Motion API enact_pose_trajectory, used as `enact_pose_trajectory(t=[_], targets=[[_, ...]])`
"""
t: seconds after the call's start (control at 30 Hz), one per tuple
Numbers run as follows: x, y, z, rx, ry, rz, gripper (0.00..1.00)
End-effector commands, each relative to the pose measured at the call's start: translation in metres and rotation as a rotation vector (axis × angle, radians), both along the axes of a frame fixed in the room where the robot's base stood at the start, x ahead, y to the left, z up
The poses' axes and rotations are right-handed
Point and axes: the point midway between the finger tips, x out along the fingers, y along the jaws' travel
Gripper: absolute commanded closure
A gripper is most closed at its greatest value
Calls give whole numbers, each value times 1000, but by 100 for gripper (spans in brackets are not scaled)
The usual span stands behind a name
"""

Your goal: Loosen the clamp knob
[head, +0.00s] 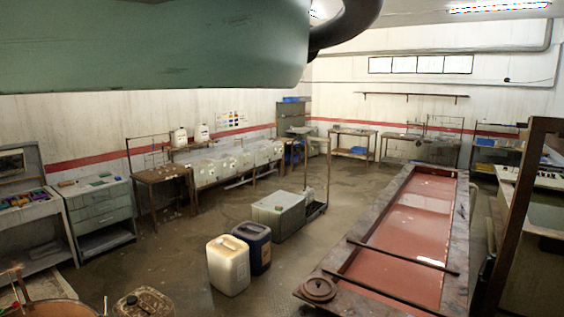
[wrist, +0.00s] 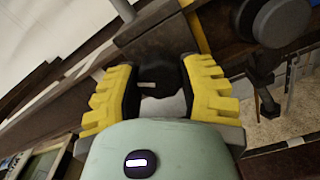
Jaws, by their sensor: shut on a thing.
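In the wrist view, my gripper (wrist: 158,78) has yellow ridged fingers with dark inner pads, one on each side of a dark clamp knob (wrist: 156,62). The gripper is shut on this knob, whose face has a small pale slot-like mark. The fingers hide the knob's sides, and its turn or tightness cannot be told. Neither the gripper nor the clamp knob can be made out in the head view.
A second dark round part (wrist: 282,22) and a smaller dark fitting (wrist: 262,82) are close on the right in the wrist view. In the head view, a long trough (head: 455,270) stands at right, with canisters (head: 228,265) on the floor at centre.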

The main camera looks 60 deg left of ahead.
Motion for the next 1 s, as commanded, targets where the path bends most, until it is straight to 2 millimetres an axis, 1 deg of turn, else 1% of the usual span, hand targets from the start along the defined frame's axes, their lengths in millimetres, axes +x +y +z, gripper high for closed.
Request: enact_pose_trajectory(t=[0.03, 0.23, 0.27, 0.53, 0.57, 0.87, 1.0], targets=[[0, 0, -3, 5, 4, 2, 95], [1, 0, -3, 6, 2, 3, 95], [1, 0, -3, 6, 2, 3, 55], [0, 0, -1, 4, 0, 1, 27], [0, 0, -1, 4, 0, 1, 26], [0, 2, -1, 2, -1, 2, 26], [-2, 12, 1, -1, -5, 7, 26]])
